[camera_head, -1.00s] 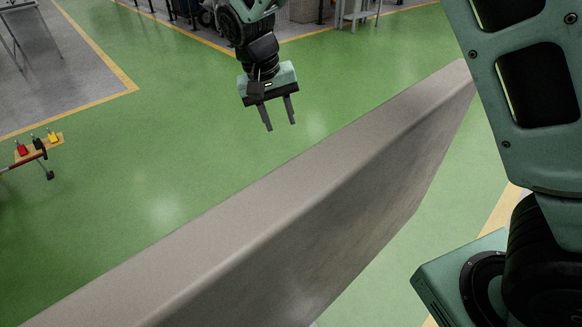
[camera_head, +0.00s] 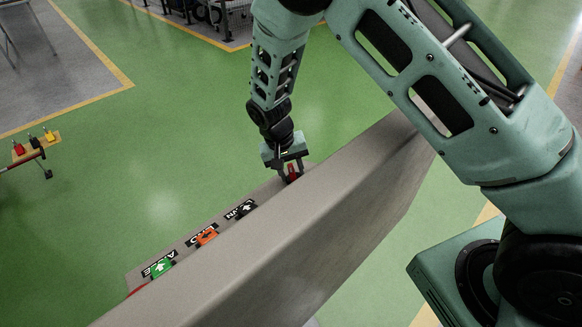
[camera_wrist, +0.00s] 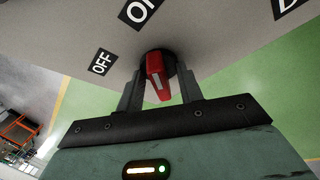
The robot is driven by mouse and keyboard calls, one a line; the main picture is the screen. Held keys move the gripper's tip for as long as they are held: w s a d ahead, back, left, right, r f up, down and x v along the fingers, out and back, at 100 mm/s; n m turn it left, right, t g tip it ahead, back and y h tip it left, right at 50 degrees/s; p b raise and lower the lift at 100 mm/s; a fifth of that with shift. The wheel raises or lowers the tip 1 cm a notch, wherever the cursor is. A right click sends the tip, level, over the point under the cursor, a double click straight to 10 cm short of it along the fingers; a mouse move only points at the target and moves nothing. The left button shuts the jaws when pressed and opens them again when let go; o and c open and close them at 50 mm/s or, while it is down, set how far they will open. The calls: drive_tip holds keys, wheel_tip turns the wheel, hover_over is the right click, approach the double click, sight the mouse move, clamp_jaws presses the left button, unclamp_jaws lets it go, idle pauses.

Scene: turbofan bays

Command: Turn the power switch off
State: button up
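The power switch is a red handle with a white stripe, seen close in the wrist view (camera_wrist: 158,78) on a dark round base. A black OFF label (camera_wrist: 102,62) lies to its left and an ON label (camera_wrist: 139,10) above it, partly cut off. My gripper (camera_wrist: 162,92) has one finger on each side of the handle. A narrow gap shows at the right finger; whether the left one touches is unclear. In the head view, my gripper (camera_head: 290,174) is at the far end of the grey panel, with the red handle between its fingers.
The grey panel (camera_head: 270,250) runs diagonally through the head view. Green floor around is clear.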

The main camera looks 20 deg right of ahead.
clamp_jaws()
drive_tip(key=shift+n, duration=0.3)
drive_tip(key=shift+d+n+y+b, duration=0.15)
drive_tip(key=shift+n+y+b, duration=0.45)
drive_tip(key=shift+n, duration=0.4)
drive_tip(key=n+y+b, duration=0.1)
drive_tip(key=n, duration=0.2)
drive_tip(key=shift+w, duration=0.1)
drive_tip(key=n+y, duration=0.1)
drive_tip(key=n, duration=0.2)
drive_tip(key=shift+d+n+g, duration=0.1)
drive_tip(key=shift+n+g, duration=0.2)
drive_tip(key=shift+g, duration=0.1)
drive_tip(key=shift+n+g+y, duration=0.5)
drive_tip(key=shift+n, duration=1.3)
